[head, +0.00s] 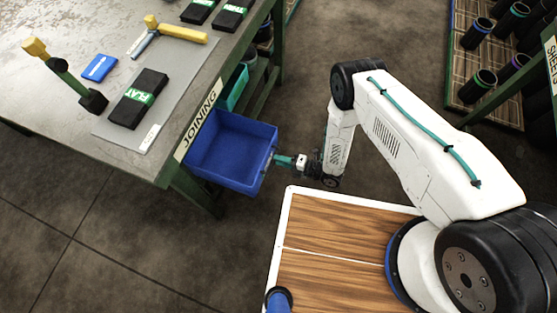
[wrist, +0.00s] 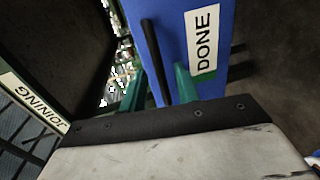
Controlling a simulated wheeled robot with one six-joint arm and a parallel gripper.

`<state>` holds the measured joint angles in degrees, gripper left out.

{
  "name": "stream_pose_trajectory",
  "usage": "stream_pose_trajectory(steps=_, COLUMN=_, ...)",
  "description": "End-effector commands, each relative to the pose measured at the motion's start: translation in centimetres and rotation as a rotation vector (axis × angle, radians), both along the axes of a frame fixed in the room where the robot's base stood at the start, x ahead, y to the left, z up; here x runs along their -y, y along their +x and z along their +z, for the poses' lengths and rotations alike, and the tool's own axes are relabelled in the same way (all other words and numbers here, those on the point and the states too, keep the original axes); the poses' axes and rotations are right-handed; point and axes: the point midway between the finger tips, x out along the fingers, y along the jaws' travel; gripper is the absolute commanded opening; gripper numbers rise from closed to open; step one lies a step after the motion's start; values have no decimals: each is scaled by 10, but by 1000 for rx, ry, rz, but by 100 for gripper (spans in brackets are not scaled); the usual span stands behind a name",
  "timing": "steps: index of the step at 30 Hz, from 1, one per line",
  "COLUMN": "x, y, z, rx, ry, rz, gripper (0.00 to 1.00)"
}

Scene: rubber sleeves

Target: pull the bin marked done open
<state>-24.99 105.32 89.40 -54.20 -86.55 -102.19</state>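The blue bin (head: 228,164) juts out from under the workbench, with its open top and empty inside in view. In the wrist view its blue front (wrist: 175,40) carries a white label reading DONE (wrist: 204,42) and a black bar handle (wrist: 154,55). My gripper (head: 285,160) is at the bin's front face. In the wrist view its two green fingers (wrist: 160,82) are apart, one on each side of the handle, with a gap visible on both sides. Contact with the handle cannot be made out.
My wood-topped base is near. Racks of black sleeves (head: 477,87) stand at right. Floor at lower left is clear.

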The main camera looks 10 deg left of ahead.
Motion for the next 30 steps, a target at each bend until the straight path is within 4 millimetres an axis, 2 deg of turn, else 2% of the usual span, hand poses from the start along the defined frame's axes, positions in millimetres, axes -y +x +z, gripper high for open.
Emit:
stream_pose_trajectory(steps=6, x=39, y=-6, z=8, rx=-2, ry=-1, rz=-4, gripper=31)
stream_pose_trajectory(steps=12, x=58, y=-11, z=12, rx=-2, ry=-1, rz=1, gripper=31)
stream_pose_trajectory(steps=30, x=61, y=-12, z=13, rx=-1, ry=0, rz=4, gripper=31)
